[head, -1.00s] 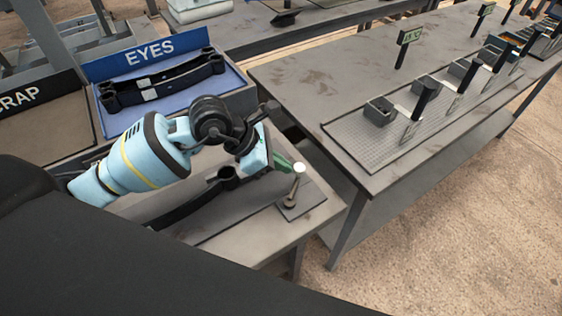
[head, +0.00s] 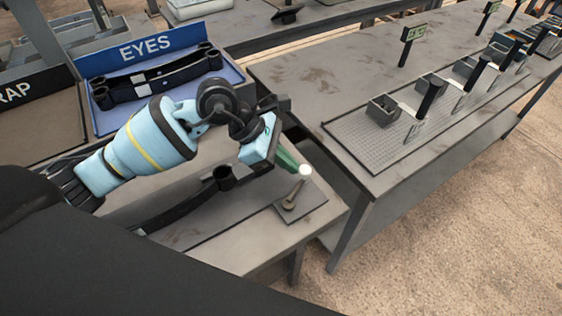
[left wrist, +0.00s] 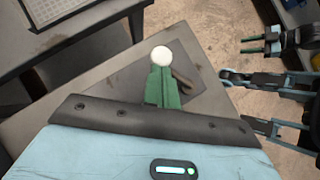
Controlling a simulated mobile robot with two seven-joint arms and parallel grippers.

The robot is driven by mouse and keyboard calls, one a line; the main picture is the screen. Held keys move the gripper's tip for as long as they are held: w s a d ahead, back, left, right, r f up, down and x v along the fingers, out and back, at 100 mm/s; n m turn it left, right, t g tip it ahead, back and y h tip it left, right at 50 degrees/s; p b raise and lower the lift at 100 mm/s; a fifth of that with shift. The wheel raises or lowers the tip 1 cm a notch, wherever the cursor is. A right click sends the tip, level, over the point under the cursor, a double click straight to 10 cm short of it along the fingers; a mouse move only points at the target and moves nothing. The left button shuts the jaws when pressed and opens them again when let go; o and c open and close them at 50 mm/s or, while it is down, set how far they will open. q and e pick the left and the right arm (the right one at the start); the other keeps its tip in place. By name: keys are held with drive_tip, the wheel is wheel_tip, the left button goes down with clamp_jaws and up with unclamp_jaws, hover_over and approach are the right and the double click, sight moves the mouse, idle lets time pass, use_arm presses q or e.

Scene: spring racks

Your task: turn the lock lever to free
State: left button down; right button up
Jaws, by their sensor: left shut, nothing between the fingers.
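The lock lever (head: 297,187) is a thin metal arm with a white ball knob, on a dark square plate (head: 313,207) near the bench's front corner. It leans to the upper right. My left gripper (head: 296,166) has green fingers, shut and empty, with tips right by the knob on its left side. In the left wrist view the knob (left wrist: 161,56) is just beyond the shut green fingers (left wrist: 162,84), which hide part of the lever. I cannot tell whether they touch.
A black leaf spring (head: 185,207) with an eye end lies on the bench under my left arm. A blue tray marked EYES (head: 235,75) holds more springs behind. A second table (head: 330,90) with a gridded rack stands to the right, across a narrow gap.

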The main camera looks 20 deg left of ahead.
use_arm(q)
drive_tip(key=shift+w+d+f+m+g+b, duration=0.15)
drive_tip(key=shift+d+f+m+g+b, duration=0.15)
drive_tip(key=shift+d+m+g+b, duration=0.35)
drive_tip(key=shift+d+m+g, duration=0.1)
drive_tip(key=shift+m+g, duration=0.35)
drive_tip(key=shift+m, duration=0.4)
drive_tip(key=shift+d+r+b, duration=0.15)
drive_tip(key=shift+d+b, duration=0.15)
drive_tip(key=shift+b, duration=0.05)
use_arm(e)
drive_tip(key=f, duration=0.1)
drive_tip(key=s+f, duration=0.1)
drive_tip(key=f, duration=0.1)
drive_tip(key=shift+s+a, duration=0.1)
drive_tip(key=shift+s, duration=0.1)
use_arm(q)
drive_tip(key=shift+d, duration=0.15)
use_arm(e)
drive_tip(key=shift+s+g, duration=0.1)
drive_tip(key=shift+g, duration=0.2)
use_arm(q)
drive_tip(key=shift+r, duration=0.1)
